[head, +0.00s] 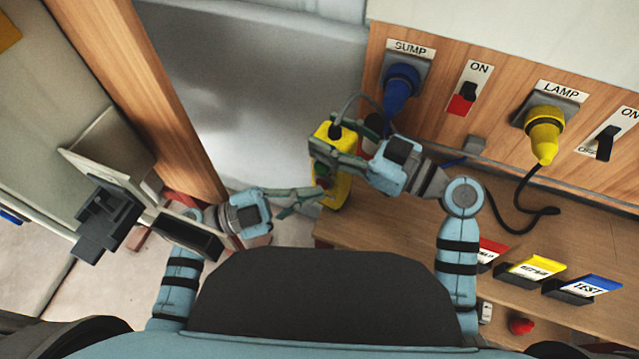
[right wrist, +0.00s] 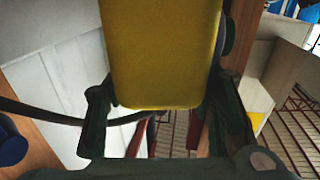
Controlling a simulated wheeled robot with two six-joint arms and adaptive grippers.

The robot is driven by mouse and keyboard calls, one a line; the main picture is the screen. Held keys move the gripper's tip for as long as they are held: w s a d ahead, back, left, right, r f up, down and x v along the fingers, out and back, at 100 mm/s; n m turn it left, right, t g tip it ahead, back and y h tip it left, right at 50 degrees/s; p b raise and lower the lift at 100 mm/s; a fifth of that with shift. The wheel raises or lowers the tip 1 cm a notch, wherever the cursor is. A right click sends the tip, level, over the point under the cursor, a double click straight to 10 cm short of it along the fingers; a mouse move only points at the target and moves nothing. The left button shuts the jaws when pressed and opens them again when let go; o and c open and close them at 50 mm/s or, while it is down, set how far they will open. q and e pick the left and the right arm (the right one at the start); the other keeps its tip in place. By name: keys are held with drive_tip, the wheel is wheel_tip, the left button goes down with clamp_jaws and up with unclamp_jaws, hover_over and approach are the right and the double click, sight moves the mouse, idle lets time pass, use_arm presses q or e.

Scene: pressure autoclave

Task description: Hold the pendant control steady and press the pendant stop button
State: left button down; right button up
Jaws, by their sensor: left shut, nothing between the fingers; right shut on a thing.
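The yellow pendant control (head: 339,190) is upright near the middle of the head view, with a dark cable at its top. My right gripper (head: 325,158) is shut on it from the right. In the right wrist view the yellow pendant body (right wrist: 165,50) sits between the two fingers of my right gripper (right wrist: 165,120). My left gripper (head: 318,192) is shut and empty, its tips at the pendant's lower left side. Whether they touch it I cannot tell. A green button shows on the pendant's face, partly hidden by the fingers; the stop button I cannot make out.
A wooden panel carries a blue SUMP plug (head: 401,82), a red ON switch (head: 463,98) and a yellow LAMP plug (head: 543,130) with a black cable. A wooden shelf (head: 400,232) lies below. Red, yellow and blue labelled blocks (head: 532,268) stand at right. A wooden post (head: 150,90) rises at left.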

use_arm(q)
drive_tip(key=shift+s, duration=0.15)
drive_tip(key=shift+s+a, duration=0.4)
drive_tip(key=shift+s, duration=0.25)
drive_tip(key=s, duration=0.1)
drive_tip(key=s+a, duration=0.1)
drive_tip(key=s, duration=0.1)
drive_tip(key=s+a, duration=0.1)
drive_tip(key=shift+s+a, duration=0.15)
drive_tip(key=shift+s, duration=0.05)
idle(0.7)
use_arm(e)
drive_tip(key=o, duration=1.6)
